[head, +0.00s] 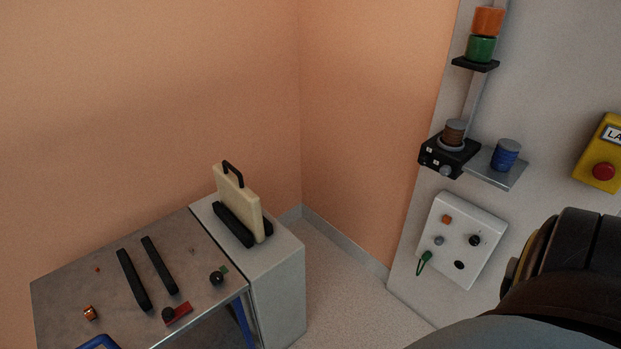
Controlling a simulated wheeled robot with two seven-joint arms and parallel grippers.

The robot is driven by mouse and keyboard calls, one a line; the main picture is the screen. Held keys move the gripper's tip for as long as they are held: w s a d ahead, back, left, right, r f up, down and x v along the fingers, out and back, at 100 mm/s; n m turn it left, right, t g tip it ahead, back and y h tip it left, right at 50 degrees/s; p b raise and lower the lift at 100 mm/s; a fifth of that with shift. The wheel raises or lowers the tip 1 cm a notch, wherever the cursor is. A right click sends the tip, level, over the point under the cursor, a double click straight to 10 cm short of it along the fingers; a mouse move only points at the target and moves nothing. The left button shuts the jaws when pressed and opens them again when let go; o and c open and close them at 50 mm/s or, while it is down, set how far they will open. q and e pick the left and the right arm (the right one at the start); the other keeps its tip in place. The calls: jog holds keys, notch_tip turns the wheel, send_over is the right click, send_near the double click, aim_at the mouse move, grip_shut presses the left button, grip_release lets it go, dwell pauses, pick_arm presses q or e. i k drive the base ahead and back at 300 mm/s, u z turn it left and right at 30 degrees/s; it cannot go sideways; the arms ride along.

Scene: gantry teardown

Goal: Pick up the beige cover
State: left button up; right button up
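The beige cover (238,200) stands upright on top of a light grey cabinet (278,277). It has a black handle (232,173) at its top edge. Its lower part sits between black rails (234,226) on the cabinet top. Neither gripper shows in the head view. A dark part of my own arm fills the lower right corner, well apart from the cover.
A grey metal table (75,291) adjoins the cabinet on the left. It bears two black bars (133,279), black knobs and small red and orange parts. A white control panel (461,240) is on the right wall, with shelves above. Floor (340,290) between is clear.

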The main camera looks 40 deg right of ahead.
aim_at(242, 203)
jog(key=z, duration=0.25)
jog(key=i, duration=1)
